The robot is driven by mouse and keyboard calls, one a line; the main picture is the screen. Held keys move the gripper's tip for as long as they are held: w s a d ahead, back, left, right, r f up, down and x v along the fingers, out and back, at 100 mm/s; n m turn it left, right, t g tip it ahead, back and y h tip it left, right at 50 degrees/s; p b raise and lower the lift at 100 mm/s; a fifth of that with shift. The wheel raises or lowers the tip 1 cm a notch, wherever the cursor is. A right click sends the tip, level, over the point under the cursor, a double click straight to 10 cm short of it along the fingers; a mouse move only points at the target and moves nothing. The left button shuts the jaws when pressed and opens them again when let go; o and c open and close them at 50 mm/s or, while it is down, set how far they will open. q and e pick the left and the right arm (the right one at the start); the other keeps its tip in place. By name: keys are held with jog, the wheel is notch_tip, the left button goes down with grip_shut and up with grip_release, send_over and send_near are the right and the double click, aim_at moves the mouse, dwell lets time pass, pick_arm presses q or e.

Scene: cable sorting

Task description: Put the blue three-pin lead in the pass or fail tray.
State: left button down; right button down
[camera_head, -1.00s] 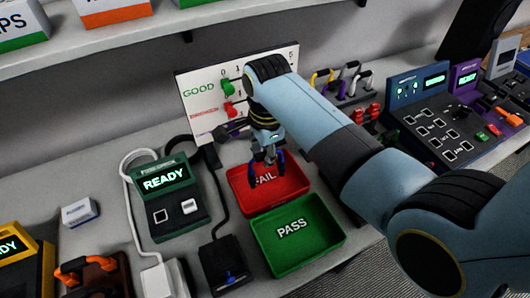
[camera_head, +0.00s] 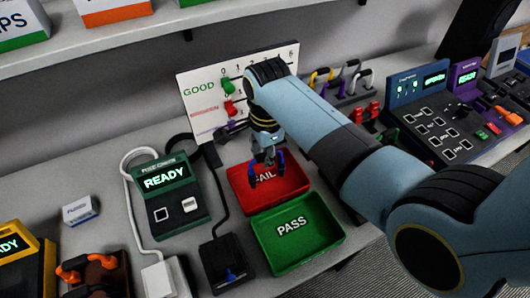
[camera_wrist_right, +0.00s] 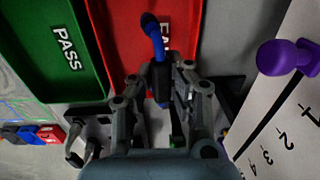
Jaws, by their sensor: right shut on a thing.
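My right gripper (camera_head: 266,166) is over the red FAIL tray (camera_head: 293,187), its fingers pointing down. It is shut on the blue three-pin lead (camera_head: 252,181), whose blue ends show on both sides of the fingers. In the right wrist view the lead (camera_wrist_right: 155,38) extends from between the fingertips (camera_wrist_right: 161,84) over the red tray. I cannot tell whether it touches the tray floor. The green PASS tray (camera_head: 318,253) lies in front of the red one and looks empty. My left gripper is not in view.
A white scoreboard (camera_head: 205,125) with coloured pegs stands close behind the red tray. A green READY tester (camera_head: 170,199) and a black socket box (camera_head: 225,264) sit to the left. A blue tester (camera_head: 425,125) and racked leads (camera_head: 350,80) are at the right and back.

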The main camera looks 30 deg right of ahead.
jog(key=shift+f, duration=0.5)
dwell(0.9)
jog(key=c, duration=0.7)
grip_release()
jog(key=shift+r, duration=4.05)
